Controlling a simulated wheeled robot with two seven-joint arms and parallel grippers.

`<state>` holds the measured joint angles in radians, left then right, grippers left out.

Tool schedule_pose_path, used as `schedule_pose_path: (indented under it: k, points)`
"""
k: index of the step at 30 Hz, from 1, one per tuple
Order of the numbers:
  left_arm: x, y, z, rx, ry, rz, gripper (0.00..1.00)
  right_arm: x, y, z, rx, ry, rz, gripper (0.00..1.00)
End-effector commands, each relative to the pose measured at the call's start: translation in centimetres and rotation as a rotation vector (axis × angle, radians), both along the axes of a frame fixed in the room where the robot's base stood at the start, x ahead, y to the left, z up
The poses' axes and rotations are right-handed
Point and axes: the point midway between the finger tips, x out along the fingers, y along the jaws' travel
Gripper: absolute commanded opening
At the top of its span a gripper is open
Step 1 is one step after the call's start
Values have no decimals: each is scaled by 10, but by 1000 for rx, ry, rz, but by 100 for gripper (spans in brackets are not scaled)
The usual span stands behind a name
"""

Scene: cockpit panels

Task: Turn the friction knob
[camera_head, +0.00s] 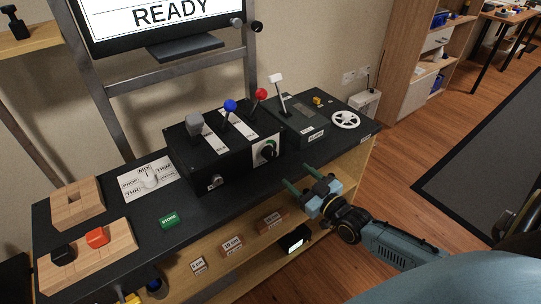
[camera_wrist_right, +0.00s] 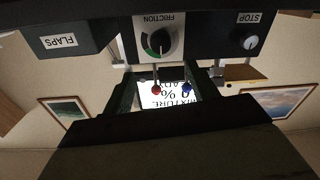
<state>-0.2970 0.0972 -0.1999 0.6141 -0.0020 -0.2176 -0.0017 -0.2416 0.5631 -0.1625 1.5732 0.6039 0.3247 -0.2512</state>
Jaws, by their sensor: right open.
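The friction knob (camera_head: 268,151) is a dark round knob on a white plate with a green arc, on the front face of the black lever box (camera_head: 216,168). The right wrist view, upside down, shows the knob (camera_wrist_right: 158,41) under its FRICTION label. My right gripper (camera_head: 303,179) is open and empty, in front of the console to the right of the knob and apart from it. Its two fingers (camera_wrist_right: 165,88) point toward the panel in the wrist view. My left gripper is out of view.
A STOP knob (camera_head: 215,181) sits left on the same face. The FLAPS box (camera_head: 300,124) with its lever stands to the right, near a white trim wheel (camera_head: 345,120). Grey, blue and red levers rise from the box.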

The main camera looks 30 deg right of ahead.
Motion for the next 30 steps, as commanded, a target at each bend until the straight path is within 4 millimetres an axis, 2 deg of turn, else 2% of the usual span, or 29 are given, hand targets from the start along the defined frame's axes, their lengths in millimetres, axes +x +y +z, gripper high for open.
schedule_pose_path:
  k: [1,9,15,21,30]
  points:
    - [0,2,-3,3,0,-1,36,12,2,0,2,-5,1,59]
    - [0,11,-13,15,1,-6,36,64,9,0,3,-3,2,59]
    - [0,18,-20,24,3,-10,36,94,12,-1,2,-1,2,59]
    - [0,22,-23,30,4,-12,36,109,15,0,3,1,2,59]
    - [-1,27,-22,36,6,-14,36,111,15,0,3,1,2,59]
